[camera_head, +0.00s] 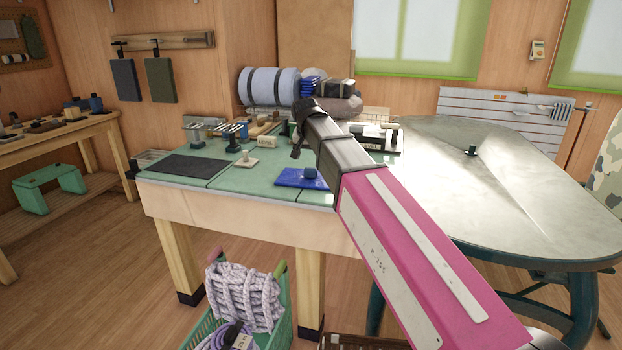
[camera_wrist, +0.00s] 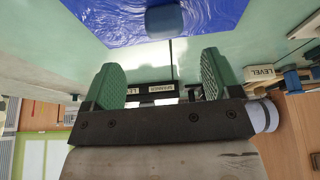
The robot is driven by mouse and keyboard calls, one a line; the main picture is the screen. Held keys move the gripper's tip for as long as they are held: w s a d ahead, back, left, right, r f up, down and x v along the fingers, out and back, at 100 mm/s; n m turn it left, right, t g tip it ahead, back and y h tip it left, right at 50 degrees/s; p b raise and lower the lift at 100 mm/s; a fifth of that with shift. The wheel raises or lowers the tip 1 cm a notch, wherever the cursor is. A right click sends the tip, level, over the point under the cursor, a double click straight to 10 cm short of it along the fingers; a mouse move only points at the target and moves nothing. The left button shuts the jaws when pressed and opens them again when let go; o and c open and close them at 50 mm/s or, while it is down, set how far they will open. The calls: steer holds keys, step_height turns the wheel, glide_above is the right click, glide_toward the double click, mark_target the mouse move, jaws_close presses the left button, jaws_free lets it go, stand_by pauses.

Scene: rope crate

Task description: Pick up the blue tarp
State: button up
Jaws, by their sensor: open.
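The blue tarp (camera_head: 290,180) lies flat on the green top of the workbench, near its front edge. A small dark blue block-like object (camera_head: 310,173) rests on it. In the wrist view the tarp (camera_wrist: 110,22) is a shiny, crinkled sheet at the top, with the rounded blue object (camera_wrist: 163,20) on it. My gripper (camera_head: 297,140) is above the bench, over or just behind the tarp in the head view. In the wrist view its two green-padded fingers (camera_wrist: 161,82) are spread apart with nothing between them. The tarp is beyond the fingertips, not touched as far as I can see.
The green workbench (camera_head: 222,181) also holds a dark mat (camera_head: 188,166), small tools and a LEVEL label (camera_head: 266,142). A rolled blue-grey pad (camera_head: 268,86) lies at the back. A green crate (camera_head: 277,330) with rope stands below. A grey metal table (camera_head: 520,190) is on the right.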

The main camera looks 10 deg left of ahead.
mark_target(311, 168)
steer(key=shift+a+x, duration=0.15)
steer(key=shift+x, duration=1.95)
steer(key=shift+a+x, duration=0.15)
steer(key=shift+x, duration=2)
steer(key=c, duration=1.2)
